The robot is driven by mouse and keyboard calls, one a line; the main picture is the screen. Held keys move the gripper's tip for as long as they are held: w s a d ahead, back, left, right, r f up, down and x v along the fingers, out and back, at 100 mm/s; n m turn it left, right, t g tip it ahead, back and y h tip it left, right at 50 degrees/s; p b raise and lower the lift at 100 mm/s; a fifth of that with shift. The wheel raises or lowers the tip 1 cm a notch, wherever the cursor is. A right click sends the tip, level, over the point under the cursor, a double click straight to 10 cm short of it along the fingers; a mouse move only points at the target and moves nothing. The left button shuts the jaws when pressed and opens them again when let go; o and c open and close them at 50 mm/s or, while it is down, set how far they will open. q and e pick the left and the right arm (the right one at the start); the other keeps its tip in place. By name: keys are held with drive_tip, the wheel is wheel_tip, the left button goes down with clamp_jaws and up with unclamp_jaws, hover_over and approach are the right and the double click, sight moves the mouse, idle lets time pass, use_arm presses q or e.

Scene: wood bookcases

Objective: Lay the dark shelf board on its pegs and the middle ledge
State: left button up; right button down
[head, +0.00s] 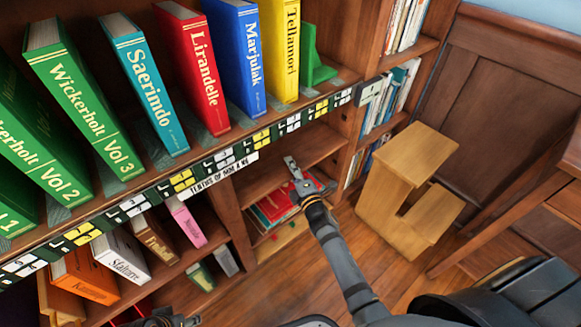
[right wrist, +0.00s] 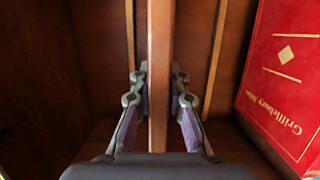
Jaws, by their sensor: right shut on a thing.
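The brown shelf board (right wrist: 160,75) shows edge-on in the right wrist view, between the two purple-padded fingers of my right gripper (right wrist: 160,115). The gripper is shut on it. In the head view my right gripper (head: 293,168) is at the front of a lower right bay, where the board's brown top (head: 290,150) appears to lie inside the bay. I cannot tell whether the board touches its supports. The pegs and middle ledge cannot be made out. My left gripper (head: 170,318) shows only partly and dark at the bottom edge.
Red books (head: 275,206) lie below the board; a red book (right wrist: 285,75) shows at right in the wrist view. Large upright books, such as the blue one (head: 237,55), fill the upper shelf. A wooden step stool (head: 405,160) stands to the right on open floor.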

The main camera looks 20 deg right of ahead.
drive_tip(key=shift+r, duration=0.25)
drive_tip(key=c, duration=1.3)
unclamp_jaws()
drive_tip(key=shift+o, duration=0.2)
drive_tip(key=shift+s+f, duration=0.1)
drive_tip(key=shift+f, duration=0.2)
drive_tip(key=s+d, duration=0.1)
drive_tip(key=s, duration=1)
drive_tip(key=shift+s, duration=0.4)
